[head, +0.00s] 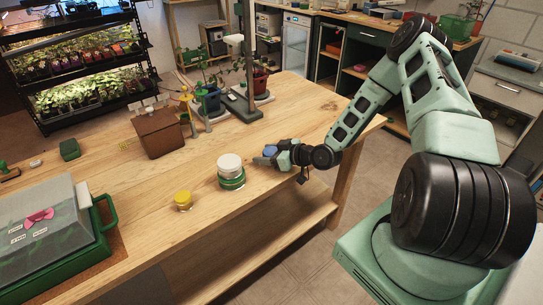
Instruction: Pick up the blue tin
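A small blue round thing (270,151), which looks like the blue tin, is at the end of my gripper (266,158) near the table's front edge. Only its blue top shows clearly; the gripper's fingers cover its lower part. My gripper reaches in low from the right, level with the tabletop, and its fingers are at the tin. The view is too small to tell whether the fingers are shut on the tin or only around it, or whether the tin rests on the table.
A white-lidded green tin (231,171) stands close left of my gripper, with a small yellow tin (183,200) farther left. A brown box (158,132), potted plants (208,98) and a post stand behind. A green-and-grey case (45,235) is at the left. Wooden tabletop (310,105) is clear at the back right.

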